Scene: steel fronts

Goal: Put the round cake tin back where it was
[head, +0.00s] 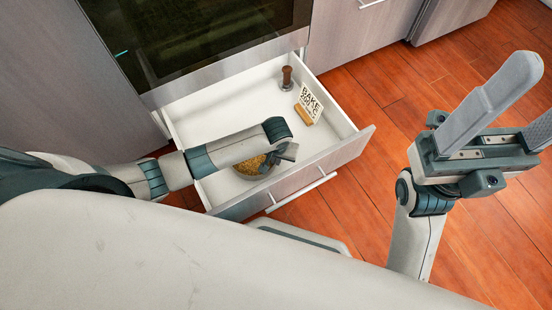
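A round golden-brown thing, which looks like the cake tin (248,168), sits on the floor of the open drawer (218,122), near its front. My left arm crosses over it and hides part of it. My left gripper (272,161) is at its right edge. Its fingers are mostly hidden, so I cannot tell whether they are open or shut on the rim. My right gripper (539,95) is at the right, away from the drawer, with its fingers spread and nothing between them. One finger is cut off by the picture edge.
A white sign with "BAKE" (311,101) on a wooden foot and a dark brown upright object (287,78) stand at the drawer's right back. The oven (195,35) is above the drawer. The drawer front (340,153) with its bar handle juts out over the wooden floor (372,105).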

